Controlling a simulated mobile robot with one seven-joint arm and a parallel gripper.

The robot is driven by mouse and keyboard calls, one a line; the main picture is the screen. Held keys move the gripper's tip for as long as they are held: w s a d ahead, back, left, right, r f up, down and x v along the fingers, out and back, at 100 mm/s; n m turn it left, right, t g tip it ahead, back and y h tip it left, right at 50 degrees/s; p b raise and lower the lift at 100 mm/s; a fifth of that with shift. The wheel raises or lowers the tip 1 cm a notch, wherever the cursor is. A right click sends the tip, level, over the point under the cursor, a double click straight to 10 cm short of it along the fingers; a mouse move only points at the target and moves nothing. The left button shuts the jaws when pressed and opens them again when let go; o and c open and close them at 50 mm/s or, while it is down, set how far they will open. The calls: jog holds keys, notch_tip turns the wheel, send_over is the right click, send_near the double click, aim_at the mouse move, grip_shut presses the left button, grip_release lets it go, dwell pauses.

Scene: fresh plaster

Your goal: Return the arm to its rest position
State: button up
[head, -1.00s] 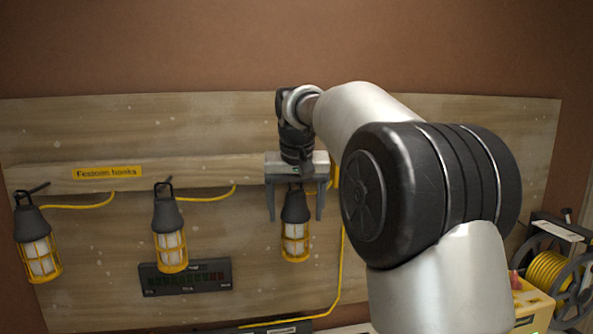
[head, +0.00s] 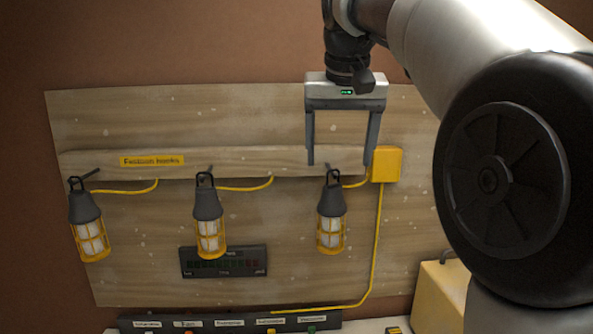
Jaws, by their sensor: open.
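My gripper (head: 339,164) is open and empty, fingers pointing down, in the upper middle of the head view. Its fingertips appear just above and to either side of the top of the right-hand caged lamp (head: 331,220). That lamp hangs by its top loop along the wooden rail (head: 240,163). The middle lamp (head: 208,224) and the left lamp (head: 88,226) hang along the same rail, the left one tilted. My arm fills the right side and hides what lies behind it.
A yellow box (head: 386,164) sits at the rail's right end, with a yellow cable (head: 377,250) running down. A dark display panel (head: 223,261) is on the board. Below are a labelled strip (head: 220,323) and a larger yellow case (head: 440,290). The wall above the board is bare.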

jog(key=s+d+f+n, duration=0.1)
jog(key=s+f, duration=2.1)
jog(key=s, duration=0.3)
jog(key=shift+s+f+t+y, duration=0.2)
jog(key=shift+t+y, duration=0.1)
jog(key=shift+t, duration=0.1)
